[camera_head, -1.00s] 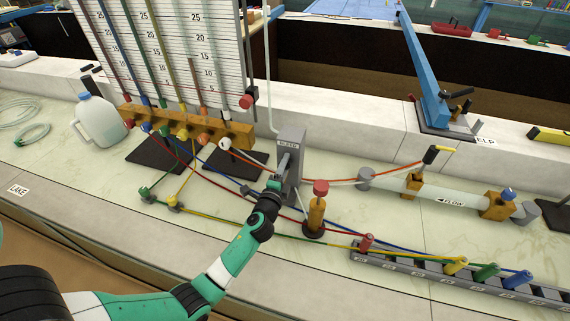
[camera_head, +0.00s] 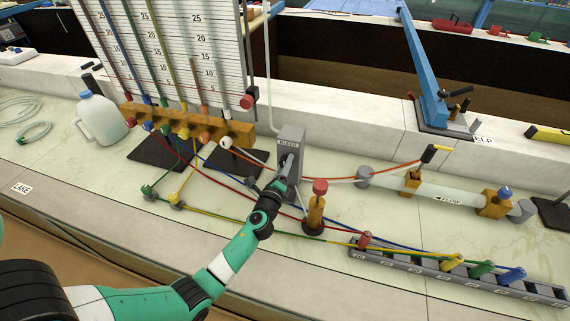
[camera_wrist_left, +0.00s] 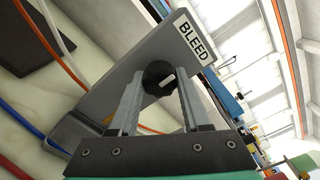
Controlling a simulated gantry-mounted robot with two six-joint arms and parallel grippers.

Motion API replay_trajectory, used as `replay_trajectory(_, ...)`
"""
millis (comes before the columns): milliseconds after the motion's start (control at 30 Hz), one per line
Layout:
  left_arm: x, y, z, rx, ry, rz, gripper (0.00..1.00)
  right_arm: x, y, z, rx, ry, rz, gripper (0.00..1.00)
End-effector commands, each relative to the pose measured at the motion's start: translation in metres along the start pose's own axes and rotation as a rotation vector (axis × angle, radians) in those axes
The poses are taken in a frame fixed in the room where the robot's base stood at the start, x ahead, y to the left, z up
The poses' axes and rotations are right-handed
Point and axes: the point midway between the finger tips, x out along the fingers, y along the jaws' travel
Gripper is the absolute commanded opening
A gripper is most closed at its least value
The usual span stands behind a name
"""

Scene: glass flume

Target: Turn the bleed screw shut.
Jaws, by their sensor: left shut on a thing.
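The bleed screw (camera_wrist_left: 160,77) is a dark round knob with a white mark on its face. It sits on a grey upright block (camera_head: 292,141) labelled BLEED, which also shows large in the left wrist view (camera_wrist_left: 110,95). My left gripper (camera_head: 283,176) reaches the front of this block from below. In the left wrist view its two fingers (camera_wrist_left: 158,90) stand on either side of the knob and are shut on it. The white mark is slightly tilted there. In the head view the gripper hides most of the knob. My right gripper is not in view.
A brass post with a red cap (camera_head: 320,187) stands just right of my left gripper. Coloured tubes run from the brass manifold (camera_head: 190,125) past the block to a grey rack (camera_head: 400,259). A clear flow pipe (camera_head: 450,194) lies to the right.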

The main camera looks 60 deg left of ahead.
Motion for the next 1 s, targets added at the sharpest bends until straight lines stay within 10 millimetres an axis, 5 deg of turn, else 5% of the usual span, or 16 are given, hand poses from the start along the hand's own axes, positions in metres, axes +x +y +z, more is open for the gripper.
replay_trajectory(367,0.0,-0.001,0.0,0.008,-0.001,-0.001,0.0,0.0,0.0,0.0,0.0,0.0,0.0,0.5)
replay_trajectory(400,0.0,-0.001,0.0,0.008,-0.001,-0.001,0.51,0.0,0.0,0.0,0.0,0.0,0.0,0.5)
replay_trajectory(533,0.0,0.0,0.0,0.007,-0.001,-0.001,0.74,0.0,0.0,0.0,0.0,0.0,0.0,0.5)
replay_trajectory(867,-0.002,0.0,0.0,0.006,0.0,0.0,0.77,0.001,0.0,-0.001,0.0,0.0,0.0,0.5)
replay_trajectory(1000,-0.018,-0.002,0.0,0.006,0.002,-0.001,0.77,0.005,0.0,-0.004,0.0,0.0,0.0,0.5)
